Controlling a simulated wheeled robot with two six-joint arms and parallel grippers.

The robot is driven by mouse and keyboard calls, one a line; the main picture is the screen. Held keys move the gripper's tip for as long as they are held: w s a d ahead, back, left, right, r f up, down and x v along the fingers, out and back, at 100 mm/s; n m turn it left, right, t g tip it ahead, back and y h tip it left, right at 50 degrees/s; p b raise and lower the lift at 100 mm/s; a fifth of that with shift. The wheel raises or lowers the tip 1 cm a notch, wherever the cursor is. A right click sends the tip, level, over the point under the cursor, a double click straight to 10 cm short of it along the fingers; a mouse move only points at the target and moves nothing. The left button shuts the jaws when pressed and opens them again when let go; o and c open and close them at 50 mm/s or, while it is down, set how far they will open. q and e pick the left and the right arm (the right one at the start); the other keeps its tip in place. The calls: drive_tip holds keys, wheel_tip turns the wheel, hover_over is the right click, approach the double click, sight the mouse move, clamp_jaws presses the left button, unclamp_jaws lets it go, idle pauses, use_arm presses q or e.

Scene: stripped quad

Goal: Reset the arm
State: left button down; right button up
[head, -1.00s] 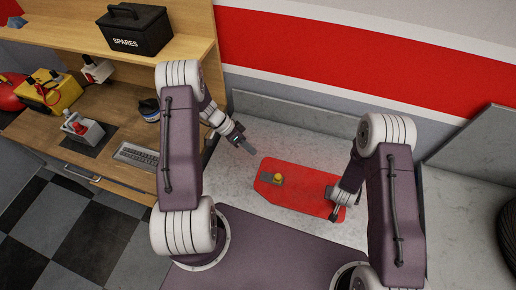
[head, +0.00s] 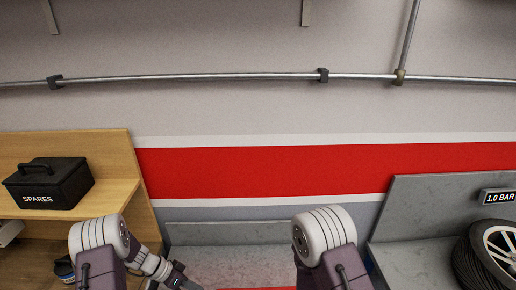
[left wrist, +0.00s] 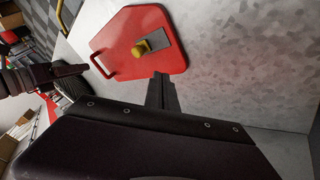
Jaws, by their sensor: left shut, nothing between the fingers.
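My left arm (head: 98,240) comes up at the bottom of the head view, with its gripper (head: 181,279) low at the picture's edge. In the left wrist view the left gripper's fingers (left wrist: 162,92) are together with nothing between them.
A black SPARES box (head: 48,184) stands on a wooden shelf (head: 110,195) at left. A tyre (head: 490,258) stands at right below a 1.0 BAR display (head: 497,196). A metal pipe (head: 200,75) crosses the wall. Bare pale surface (left wrist: 245,60) lies right of the panel.

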drive_tip(key=v, duration=0.4)
drive_tip(key=shift+s, duration=0.1)
